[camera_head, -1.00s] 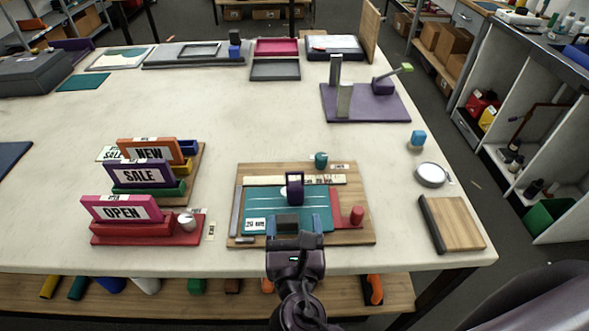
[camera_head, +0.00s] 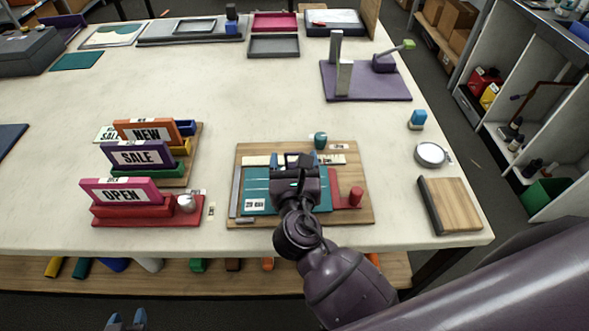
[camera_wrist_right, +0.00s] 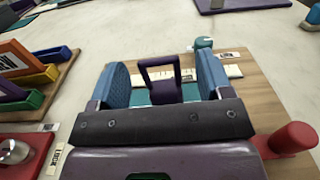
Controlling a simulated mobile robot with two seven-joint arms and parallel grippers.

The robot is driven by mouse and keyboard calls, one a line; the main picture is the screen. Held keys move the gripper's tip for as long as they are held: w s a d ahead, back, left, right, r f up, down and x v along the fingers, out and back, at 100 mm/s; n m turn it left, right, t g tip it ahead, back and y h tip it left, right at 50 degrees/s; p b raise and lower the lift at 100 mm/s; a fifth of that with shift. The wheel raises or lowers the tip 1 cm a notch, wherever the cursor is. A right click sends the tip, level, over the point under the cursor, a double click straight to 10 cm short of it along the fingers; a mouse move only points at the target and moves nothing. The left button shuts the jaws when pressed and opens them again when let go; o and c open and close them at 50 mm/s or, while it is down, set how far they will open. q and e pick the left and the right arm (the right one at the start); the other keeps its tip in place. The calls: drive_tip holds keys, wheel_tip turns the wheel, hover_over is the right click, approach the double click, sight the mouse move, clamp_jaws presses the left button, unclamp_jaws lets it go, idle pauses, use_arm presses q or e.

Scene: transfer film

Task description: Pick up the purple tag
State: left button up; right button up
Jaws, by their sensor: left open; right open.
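A purple upright piece with an open loop (camera_wrist_right: 161,78), which seems to be the purple tag, stands over the teal sheet (camera_head: 256,189) on the wooden board (camera_head: 354,217). In the head view my right gripper mostly hides it. My right gripper (camera_head: 293,160) is open above the board. In the right wrist view the loop shows between its two blue fingers (camera_wrist_right: 164,82), with gaps on both sides. A purple SALE sign (camera_head: 138,156) stands in the rack at left. My left gripper (camera_head: 127,318) is open and empty at the bottom edge, below the table front.
A red cylinder (camera_head: 356,195) stands right of the gripper on the board, and a teal knob (camera_head: 320,140) behind it. OPEN (camera_head: 121,193) and NEW (camera_head: 148,133) signs stand at left. A wooden block (camera_head: 452,205) lies at right. The table's middle is clear.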

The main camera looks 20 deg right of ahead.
drive_tip(key=shift+x, duration=0.85)
use_arm(q)
drive_tip(key=shift+w+r, duration=0.15)
use_arm(e)
drive_tip(key=c, duration=0.7)
use_arm(q)
drive_tip(key=shift+s+f, duration=0.25)
drive_tip(key=shift+s, duration=0.1)
use_arm(e)
drive_tip(key=c, duration=0.5)
wheel_tip(320, 180, up, 11)
drive_tip(key=p, duration=0.3)
use_arm(q)
drive_tip(key=r+p, duration=0.2)
drive_tip(key=r, duration=0.1)
drive_tip(key=shift+s+a+r, duration=0.1)
drive_tip(key=shift+s+r, duration=0.15)
drive_tip(key=shift+s, duration=0.15)
use_arm(e)
wheel_tip(320, 180, up, 9)
